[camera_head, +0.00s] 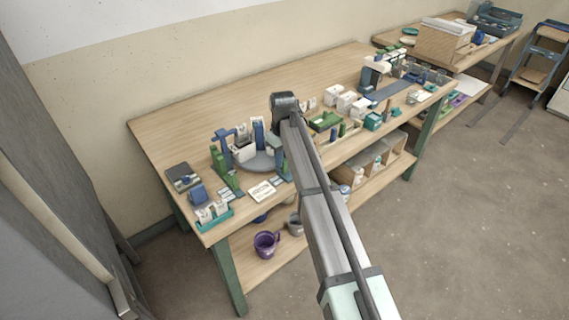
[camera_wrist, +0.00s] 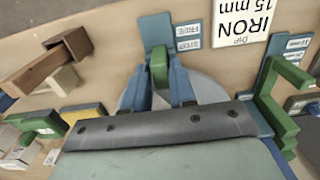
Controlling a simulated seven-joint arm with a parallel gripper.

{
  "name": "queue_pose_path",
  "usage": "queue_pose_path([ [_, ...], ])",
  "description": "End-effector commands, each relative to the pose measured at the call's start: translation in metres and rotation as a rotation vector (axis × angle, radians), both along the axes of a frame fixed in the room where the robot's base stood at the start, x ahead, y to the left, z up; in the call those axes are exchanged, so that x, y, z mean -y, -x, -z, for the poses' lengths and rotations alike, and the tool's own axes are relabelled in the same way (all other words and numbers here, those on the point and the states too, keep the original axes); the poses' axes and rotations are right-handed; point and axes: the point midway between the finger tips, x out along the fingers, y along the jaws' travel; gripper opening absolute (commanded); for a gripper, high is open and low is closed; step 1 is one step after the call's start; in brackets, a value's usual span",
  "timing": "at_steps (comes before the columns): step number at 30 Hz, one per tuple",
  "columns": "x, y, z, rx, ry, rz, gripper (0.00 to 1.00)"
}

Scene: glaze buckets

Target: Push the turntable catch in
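The grey round turntable (camera_head: 258,163) stands near the left end of the bench, with blue and white pieces on and around it. In the wrist view its grey disc (camera_wrist: 208,88) shows behind blue blocks. A green piece that looks like the catch (camera_wrist: 158,66) sits between the blue blocks, beside small blue labels reading FREE and STOP (camera_wrist: 188,36). Its lower end is hidden by a dark bar with bolts, which seems to be my gripper (camera_wrist: 160,128). The fingertips cannot be made out, nor can any contact. In the head view my arm hides the gripper.
An IRON 15 mm card (camera_wrist: 243,38) lies beside the labels. A green and blue bracket (camera_wrist: 280,105) stands at the right, and brown blocks (camera_wrist: 65,55) at the left. In the head view, white boxes (camera_head: 346,103) stand right of my arm. Bare wood lies behind the turntable.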

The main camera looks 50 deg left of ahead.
Motion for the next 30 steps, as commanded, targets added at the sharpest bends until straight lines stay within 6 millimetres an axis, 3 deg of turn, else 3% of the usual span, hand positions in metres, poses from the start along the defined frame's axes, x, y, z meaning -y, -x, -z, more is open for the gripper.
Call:
queue_pose_path([
  [4, 0.0, 0.0, 0.0, -0.001, 0.0, 0.0, 0.4],
  [14, 0.0, 0.001, -0.002, -0.001, 0.0, -0.001, 0.4],
  [30, 0.0, 0.0, -0.049, -0.001, 0.0, -0.001, 0.4],
])
